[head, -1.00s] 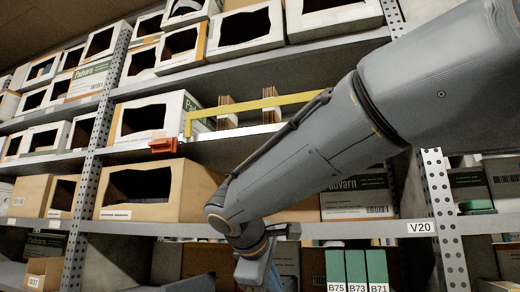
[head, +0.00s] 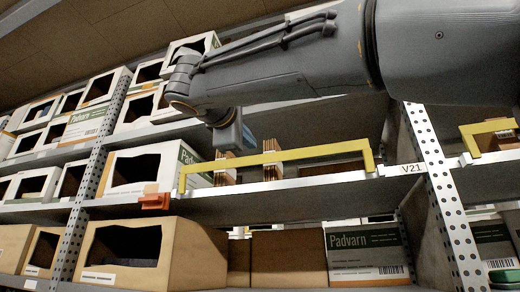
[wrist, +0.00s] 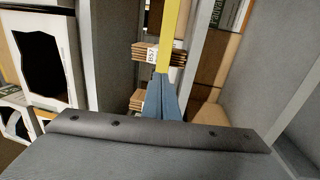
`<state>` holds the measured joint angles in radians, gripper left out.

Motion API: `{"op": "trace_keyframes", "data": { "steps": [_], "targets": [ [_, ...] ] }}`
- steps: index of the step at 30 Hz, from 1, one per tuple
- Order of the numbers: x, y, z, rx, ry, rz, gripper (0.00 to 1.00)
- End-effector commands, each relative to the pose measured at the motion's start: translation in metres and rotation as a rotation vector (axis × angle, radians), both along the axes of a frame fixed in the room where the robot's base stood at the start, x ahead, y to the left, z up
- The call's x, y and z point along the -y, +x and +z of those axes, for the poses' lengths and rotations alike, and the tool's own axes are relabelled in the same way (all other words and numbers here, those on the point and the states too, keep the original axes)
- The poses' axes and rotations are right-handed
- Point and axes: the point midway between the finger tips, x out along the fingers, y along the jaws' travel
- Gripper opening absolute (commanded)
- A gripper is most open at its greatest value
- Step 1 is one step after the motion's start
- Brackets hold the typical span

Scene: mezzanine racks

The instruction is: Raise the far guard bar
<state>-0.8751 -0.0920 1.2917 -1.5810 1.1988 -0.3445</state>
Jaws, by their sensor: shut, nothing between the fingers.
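A yellow guard bar (head: 280,158) runs level along the front of the middle shelf, with bent-down ends at left and right. A second yellow guard bar (head: 490,130) shows partly at the right edge, past the perforated post. I cannot tell for certain which one is the far bar. My gripper (head: 226,148) hangs just above and in front of the first bar's left half in the head view. In the wrist view, my gripper (wrist: 163,80) is shut and empty, its tips in line with the yellow bar (wrist: 170,35). Contact with the bar cannot be told.
An orange block (head: 155,200) sits at the shelf edge left of the bar. Flat brown cartons (head: 270,160) stand behind the bar, and an open Padvarn box (head: 140,172) is at its left. A perforated post (head: 440,190) stands right.

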Motion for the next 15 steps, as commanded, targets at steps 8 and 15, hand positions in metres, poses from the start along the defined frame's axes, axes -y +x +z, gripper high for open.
{"op": "trace_keyframes", "data": {
  "steps": [8,15],
  "targets": [
    [0.02,0.05,0.01,-0.002,-0.001,-0.005,0.0],
    [0.03,0.08,0.014,-0.002,-0.002,0.0,0.0]
  ]
}}
